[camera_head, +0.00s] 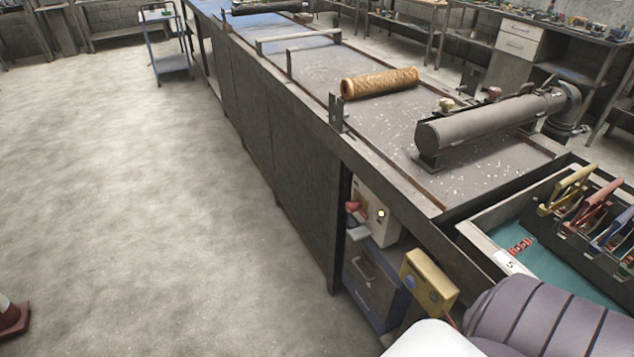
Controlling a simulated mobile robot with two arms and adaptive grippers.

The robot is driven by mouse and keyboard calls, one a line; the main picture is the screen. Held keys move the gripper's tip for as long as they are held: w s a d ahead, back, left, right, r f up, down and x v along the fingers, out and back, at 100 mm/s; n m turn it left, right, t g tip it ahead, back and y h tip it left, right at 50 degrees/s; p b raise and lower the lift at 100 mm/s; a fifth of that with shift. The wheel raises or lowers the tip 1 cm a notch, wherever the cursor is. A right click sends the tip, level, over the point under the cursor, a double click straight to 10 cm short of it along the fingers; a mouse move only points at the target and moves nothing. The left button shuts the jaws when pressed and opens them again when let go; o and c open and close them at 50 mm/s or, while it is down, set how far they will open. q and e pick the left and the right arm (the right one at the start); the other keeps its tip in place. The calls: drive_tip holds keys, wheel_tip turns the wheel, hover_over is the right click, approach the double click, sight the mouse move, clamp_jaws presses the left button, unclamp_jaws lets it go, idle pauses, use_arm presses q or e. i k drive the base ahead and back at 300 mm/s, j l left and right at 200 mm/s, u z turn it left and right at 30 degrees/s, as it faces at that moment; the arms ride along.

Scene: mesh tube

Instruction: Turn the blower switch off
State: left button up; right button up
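A pale switch box (372,222) is set under the near end of the long workbench, in the side opening. It has a red switch (356,209) at its left and a small lit lamp (381,214) on its face. The switch's exact position is too small to tell. A yellow box (429,280) with a blue round button sits lower and to the right. I cannot tell for sure which of the two is the blower switch. Neither of my grippers is in view; only a ribbed grey-purple and white part shows at the bottom right.
The long workbench (300,165) holds a golden mesh tube (380,83) and a grey cylinder (490,122). A tray (480,242) with a rack of coloured-handled tools (580,205) stands at the right. A dark drawer cabinet (372,280) is below.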

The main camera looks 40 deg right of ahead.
sight(351, 207)
drive_tip(key=i+j+z, duration=0.1)
drive_tip(key=i+z, duration=0.25)
drive_tip(key=i+j+z, duration=0.35)
drive_tip(key=i, duration=0.2)
drive_tip(key=i+l, duration=0.05)
drive_tip(key=l, duration=0.05)
